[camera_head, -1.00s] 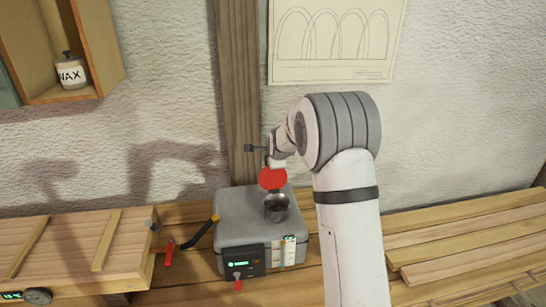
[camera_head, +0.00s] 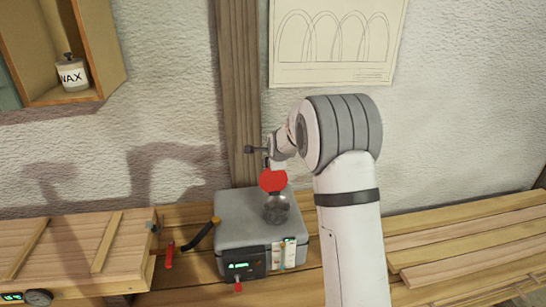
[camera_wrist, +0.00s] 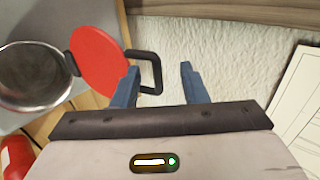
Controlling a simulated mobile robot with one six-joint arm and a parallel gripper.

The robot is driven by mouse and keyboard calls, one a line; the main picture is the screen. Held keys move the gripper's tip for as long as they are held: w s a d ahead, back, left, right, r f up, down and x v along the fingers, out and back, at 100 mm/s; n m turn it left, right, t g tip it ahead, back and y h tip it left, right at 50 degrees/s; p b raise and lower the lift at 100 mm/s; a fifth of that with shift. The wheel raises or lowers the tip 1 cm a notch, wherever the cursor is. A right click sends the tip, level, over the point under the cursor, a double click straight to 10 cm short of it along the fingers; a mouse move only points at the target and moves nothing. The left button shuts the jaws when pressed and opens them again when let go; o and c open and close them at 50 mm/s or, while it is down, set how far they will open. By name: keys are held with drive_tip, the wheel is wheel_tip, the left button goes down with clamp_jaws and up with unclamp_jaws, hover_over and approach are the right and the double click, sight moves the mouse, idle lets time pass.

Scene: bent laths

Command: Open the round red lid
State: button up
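The round red lid (camera_head: 273,180) stands raised on its hinge behind the round metal opening (camera_head: 277,208) on top of a grey box (camera_head: 235,212). In the wrist view the lid (camera_wrist: 98,60) is swung away from the open metal bowl (camera_wrist: 32,78), joined to it by a dark hinge. A black loop handle (camera_wrist: 158,72) sticks out from the lid. My gripper (camera_wrist: 160,72) is open, with its two blue fingers apart. The handle's outer bar shows between the fingertips, nearer the left finger; I cannot tell whether they touch. In the head view my wrist hides the fingers.
A wooden chest (camera_head: 75,255) stands left of the grey box, with a black lever (camera_head: 200,235) between them. Wooden laths (camera_head: 460,235) lie to the right. A wall post (camera_head: 238,100) and a paper drawing (camera_head: 335,45) are behind my arm.

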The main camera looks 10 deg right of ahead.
drive_tip(key=shift+s+f, duration=0.2)
drive_tip(key=shift+f, duration=0.05)
drive_tip(key=v, duration=0.8)
drive_tip(key=shift+s+r, duration=0.2)
drive_tip(key=shift+r, duration=0.25)
drive_tip(key=s+r+b, duration=0.2)
drive_tip(key=s+b, duration=0.1)
drive_tip(key=s, duration=1.1)
drive_tip(key=shift+b, duration=0.35)
